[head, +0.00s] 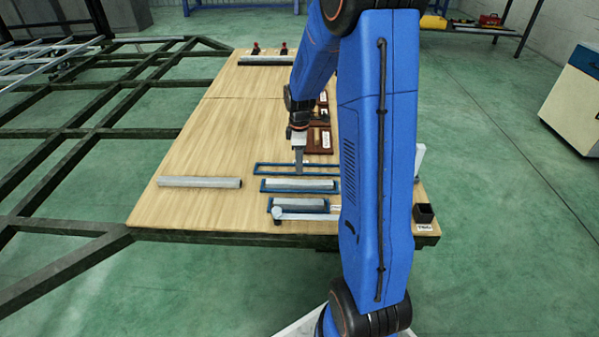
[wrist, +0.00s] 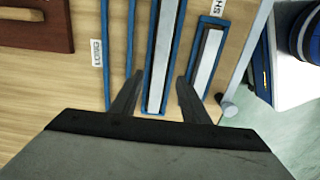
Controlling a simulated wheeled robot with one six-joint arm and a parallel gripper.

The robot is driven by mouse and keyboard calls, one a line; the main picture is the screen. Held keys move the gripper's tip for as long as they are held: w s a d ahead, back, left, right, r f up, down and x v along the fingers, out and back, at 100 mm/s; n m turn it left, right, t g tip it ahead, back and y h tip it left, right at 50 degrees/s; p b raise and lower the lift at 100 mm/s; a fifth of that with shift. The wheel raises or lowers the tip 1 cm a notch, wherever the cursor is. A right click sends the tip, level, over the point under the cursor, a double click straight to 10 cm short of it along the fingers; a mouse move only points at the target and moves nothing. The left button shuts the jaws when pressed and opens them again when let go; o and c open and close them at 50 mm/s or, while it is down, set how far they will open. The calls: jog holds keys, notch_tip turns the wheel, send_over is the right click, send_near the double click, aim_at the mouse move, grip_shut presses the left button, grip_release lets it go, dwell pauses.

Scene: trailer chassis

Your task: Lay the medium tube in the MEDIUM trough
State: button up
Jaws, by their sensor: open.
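A grey tube (head: 299,184) lies in the middle blue-framed trough (head: 263,186), between the long and short troughs. Its tube (wrist: 161,60) and blue rim (wrist: 145,75) also show in the wrist view; no label for this trough is readable. My gripper (head: 299,167) is pointed down over the trough area. In the wrist view my gripper (wrist: 160,76) is open, with one finger on each side of the middle trough and its tube. The fingers do not grip the tube. Their exact height above it cannot be told.
The trough beside the LONG label (wrist: 96,52) is empty. The short trough (head: 270,205) holds a shorter tube (head: 300,204). Another grey tube (head: 200,182) lies loose at left. A pale bar (head: 310,217) and a black cup (head: 424,213) are near the front edge.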

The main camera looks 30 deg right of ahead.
jog(key=s+a+r+m+t, duration=0.1)
jog(key=s+a+r+m, duration=0.2)
jog(key=s+a+r, duration=0.45)
jog(key=s+a+r+m+t, duration=0.15)
jog(key=s+r, duration=0.35)
jog(key=r, duration=0.5)
jog(key=s+a+r+m+t, duration=0.1)
jog(key=s+a+m, duration=0.2)
jog(key=s, duration=0.6)
jog(key=s+a+r+m+t, duration=0.1)
jog(key=s+a+r+m, duration=0.1)
jog(key=s, duration=0.6)
jog(key=shift+s+a+m, duration=0.4)
jog(key=shift+a+m, duration=0.45)
jog(key=shift+a, duration=0.05)
